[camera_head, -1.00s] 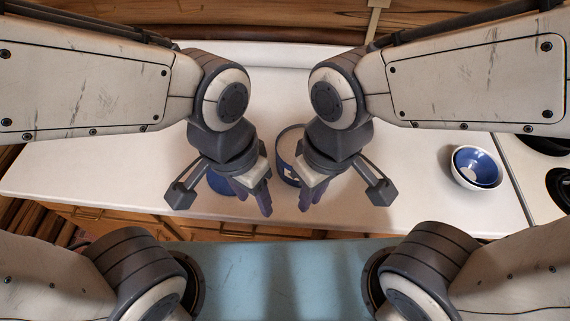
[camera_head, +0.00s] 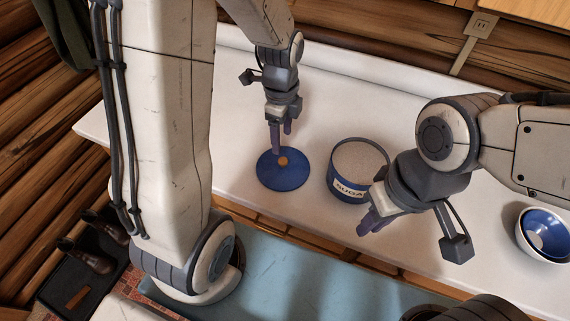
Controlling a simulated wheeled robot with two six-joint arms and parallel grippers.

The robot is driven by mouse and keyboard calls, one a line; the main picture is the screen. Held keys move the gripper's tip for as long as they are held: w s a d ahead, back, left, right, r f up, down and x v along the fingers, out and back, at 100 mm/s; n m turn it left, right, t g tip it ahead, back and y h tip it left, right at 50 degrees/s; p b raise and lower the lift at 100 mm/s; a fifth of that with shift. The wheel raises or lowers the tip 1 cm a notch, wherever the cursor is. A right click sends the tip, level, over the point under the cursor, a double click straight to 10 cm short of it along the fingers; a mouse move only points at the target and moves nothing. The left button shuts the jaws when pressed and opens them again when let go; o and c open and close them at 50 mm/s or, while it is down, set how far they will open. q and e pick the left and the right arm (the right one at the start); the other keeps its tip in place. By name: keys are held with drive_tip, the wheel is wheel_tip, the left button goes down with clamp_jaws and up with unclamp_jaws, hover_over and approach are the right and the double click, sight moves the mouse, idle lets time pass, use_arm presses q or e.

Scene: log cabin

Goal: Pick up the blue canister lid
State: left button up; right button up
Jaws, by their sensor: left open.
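The blue canister lid (camera_head: 285,180) is a flat round disc with an orange-brown knob (camera_head: 283,161). It lies on the white counter, left of the blue sugar canister (camera_head: 346,187). The canister stands upright and uncovered, with pale contents up near its rim. My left gripper (camera_head: 281,142) points down over the lid, open, with its fingertips close above or beside the knob; I cannot tell whether they touch it. My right gripper (camera_head: 368,222) is in front of the canister's right side and hides part of it. Whether its fingers are apart is unclear.
Blue-and-white nested bowls (camera_head: 545,236) stand at the right on the counter (camera_head: 310,95). The counter behind the lid and canister is clear. A log wall (camera_head: 390,55) rises behind it. Boots (camera_head: 85,255) stand on the floor at the left.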

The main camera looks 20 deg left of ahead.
sight(283, 160)
use_arm(q)
wheel_tip(283, 160, down, 9)
drive_tip(key=shift+d+r+p, duration=0.1)
drive_tip(key=shift+r+p, duration=0.05)
drive_tip(key=shift+p, duration=0.55)
clamp_jaws()
